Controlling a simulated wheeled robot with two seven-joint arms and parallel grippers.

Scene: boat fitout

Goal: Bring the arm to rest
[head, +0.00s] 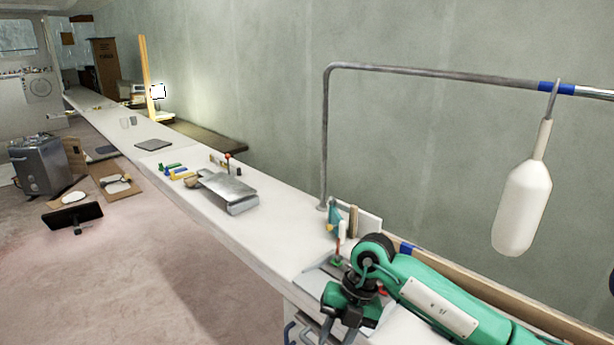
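My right arm, green with a dark wrist, comes in from the lower right over the near end of the long white counter (262,240). My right gripper (338,334) points down at the bottom edge of the head view. Its two dark fingers look spread apart with nothing seen between them; their tips are close to the frame edge. My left gripper is not in view.
A white fender (522,205) hangs from a bent metal rail (430,72) above my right arm. Small tools (335,220) stand just behind the wrist. Floor at left holds a metal appliance (40,165).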

